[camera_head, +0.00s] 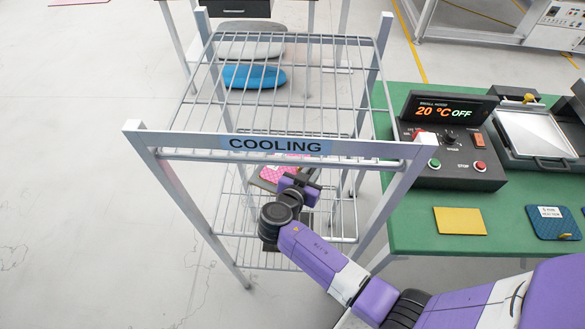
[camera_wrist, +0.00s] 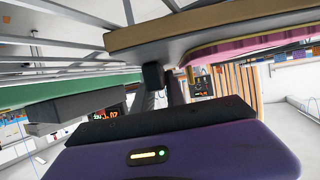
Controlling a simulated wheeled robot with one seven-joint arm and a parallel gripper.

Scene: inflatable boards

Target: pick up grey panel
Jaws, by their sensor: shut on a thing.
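My gripper (camera_head: 300,187) reaches inside the cooling rack, below its top wire shelf. In the wrist view its dark fingers (camera_wrist: 163,80) are shut at the near edge of a panel with a grey underside (camera_wrist: 185,47) and a tan edge. I take this as the grey panel; its far part is out of the frame. In the head view my wrist and the wires hide most of what I hold. A pink patterned panel (camera_head: 280,173) lies just beyond my gripper, and a pink panel (camera_wrist: 255,42) shows close beside the held one in the wrist view.
The rack's front bar with the COOLING sign (camera_head: 276,146) crosses above my arm, with posts on both sides. A green table (camera_head: 415,225) with a heater control box (camera_head: 450,145) stands right.

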